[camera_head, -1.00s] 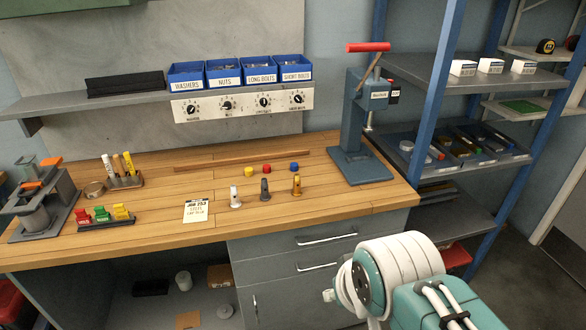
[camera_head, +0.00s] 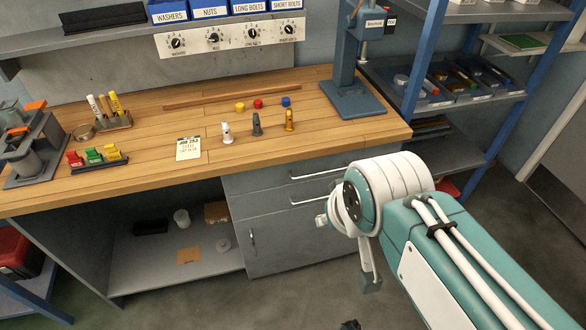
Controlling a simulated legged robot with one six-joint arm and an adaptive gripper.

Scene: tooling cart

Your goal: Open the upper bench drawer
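The upper bench drawer (camera_head: 262,181) is the top grey front under the right half of the wooden benchtop. It looks shut, level with the front below. Its pale bar handle (camera_head: 318,173) runs across it, with the right end close to my arm in the picture. My gripper (camera_head: 370,272) shows only in part below my white and teal wrist, to the right of and lower than the upper handle. One grey finger with a dark tip points down, apart from the drawers. The rest of the gripper is hidden or unclear, so its opening cannot be judged.
A second drawer (camera_head: 265,206) with a similar handle lies just below, above a cabinet door (camera_head: 285,245) with an upright handle. A blue press (camera_head: 352,95) stands on the benchtop (camera_head: 200,115). Blue-framed shelving is at right. Floor before the cabinet is mostly clear.

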